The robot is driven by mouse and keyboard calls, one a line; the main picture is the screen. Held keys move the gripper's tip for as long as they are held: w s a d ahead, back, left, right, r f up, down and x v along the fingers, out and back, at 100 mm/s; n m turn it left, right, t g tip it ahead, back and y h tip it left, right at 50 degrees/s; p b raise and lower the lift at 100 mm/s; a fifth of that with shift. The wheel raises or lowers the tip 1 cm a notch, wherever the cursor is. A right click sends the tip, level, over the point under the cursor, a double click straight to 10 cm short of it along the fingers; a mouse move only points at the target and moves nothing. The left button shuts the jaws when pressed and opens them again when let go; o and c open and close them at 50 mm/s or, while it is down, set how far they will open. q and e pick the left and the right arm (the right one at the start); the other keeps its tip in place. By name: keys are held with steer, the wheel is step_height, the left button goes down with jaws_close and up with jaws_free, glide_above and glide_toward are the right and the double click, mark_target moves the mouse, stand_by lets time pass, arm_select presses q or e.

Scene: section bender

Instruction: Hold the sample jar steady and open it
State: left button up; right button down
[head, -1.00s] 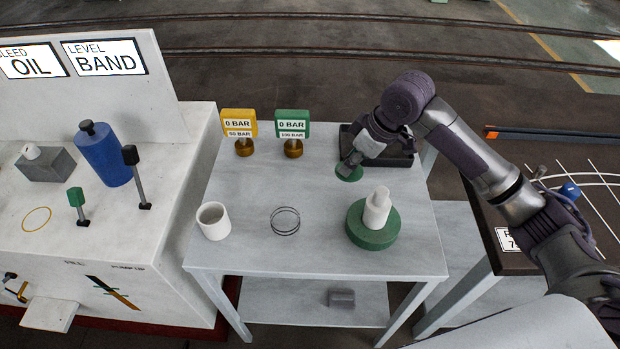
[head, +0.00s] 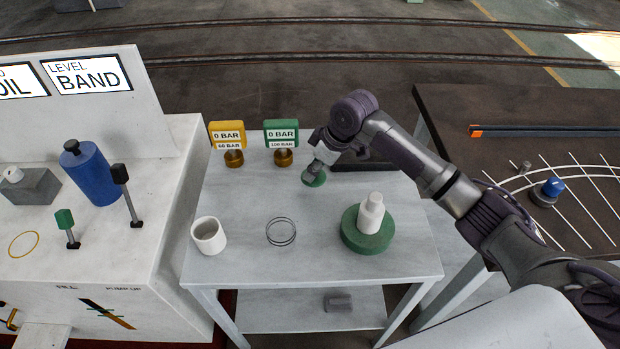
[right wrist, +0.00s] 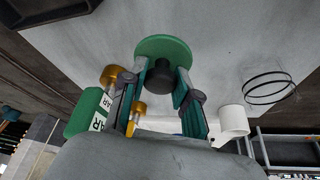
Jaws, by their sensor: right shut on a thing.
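A white bottle-shaped jar (head: 371,212) with a narrower top stands upright in a round green base (head: 366,238) on the right half of the table. I cannot tell for sure that it is the sample jar. An open white cup (head: 208,235) stands at the left. My right gripper (head: 316,166) points down behind the middle of the table. In the right wrist view its fingers (right wrist: 162,88) are shut on the dark knob (right wrist: 160,84) of a green disc (right wrist: 164,47). The disc's height above the table is hard to judge. My left gripper is not in view.
A yellow gauge (head: 227,137) and a green gauge (head: 281,138) stand at the back, the green one close left of the gripper. A black tray (head: 375,160) is partly hidden behind my arm. Thin dark rings (head: 281,231) lie mid-table, with bare surface around them.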

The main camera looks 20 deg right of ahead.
steer(key=shift+w+a+f, duration=0.35)
steer(key=shift+a+f, duration=0.05)
steer(key=shift+f, duration=1.95)
steer(key=shift+f, duration=0.1)
steer(key=c, duration=0.9)
jaws_free()
steer(key=shift+o, duration=0.2)
